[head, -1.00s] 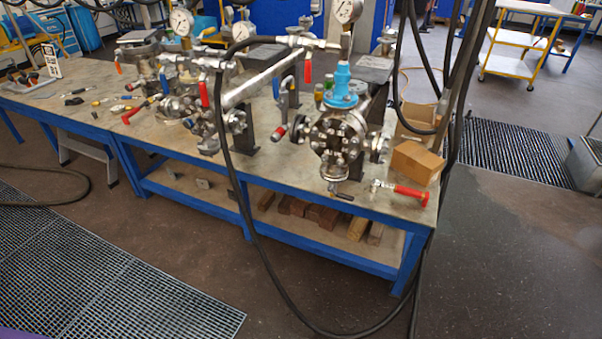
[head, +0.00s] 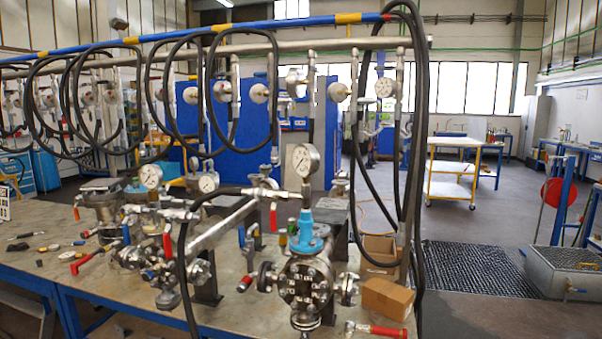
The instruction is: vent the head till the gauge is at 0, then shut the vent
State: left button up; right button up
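On the bench, a flanged vessel (head: 303,282) with a blue top fitting (head: 306,236) stands at the right. A gauge (head: 304,160) rises just above that fitting; its needle is too small to read. A black hose joins the piping beside this gauge. A red-handled valve (head: 273,218) hangs from that piping. More flanged piping stands to the left, with a gauge (head: 150,176) and a second gauge (head: 208,184) above it, and red-handled valves such as this one (head: 167,240). I cannot tell which handle is the vent. Neither of my grippers is in view.
Cardboard boxes (head: 388,298) sit at the bench's right end, with a loose red-handled valve (head: 376,330) in front. Black hoses (head: 420,150) hang from an overhead pipe rack (head: 190,38). A yellow trolley (head: 452,170) and a floor grating (head: 478,268) lie beyond, right.

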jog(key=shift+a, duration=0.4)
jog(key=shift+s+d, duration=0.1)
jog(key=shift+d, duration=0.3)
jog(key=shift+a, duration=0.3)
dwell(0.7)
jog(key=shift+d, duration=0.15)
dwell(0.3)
